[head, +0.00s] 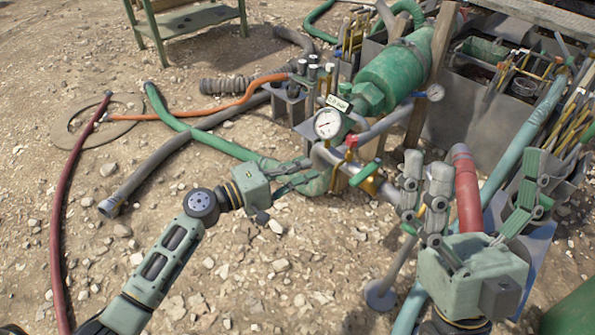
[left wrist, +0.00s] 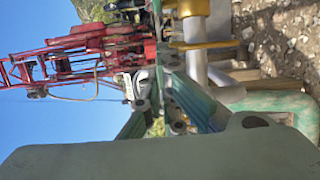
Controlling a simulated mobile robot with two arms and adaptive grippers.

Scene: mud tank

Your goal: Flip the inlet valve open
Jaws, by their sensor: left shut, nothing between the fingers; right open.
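A lever valve with a green handle (head: 365,173) sits on the grey pipework in front of the green pump (head: 398,72). A red valve handle (head: 351,141) is just above it, beside a round pressure gauge (head: 327,124). I cannot tell from markings which is the inlet valve. My left gripper (head: 312,170) is shut and empty, left of the green handle, with a visible gap. My right gripper (head: 482,165) is open and empty at right.
A green hose (head: 205,137), a grey hose (head: 160,155) and an orange hose (head: 235,104) run across the stony ground at left. A red hose (head: 467,185) and metal tanks (head: 455,130) stand near my right gripper. Open ground lies in front.

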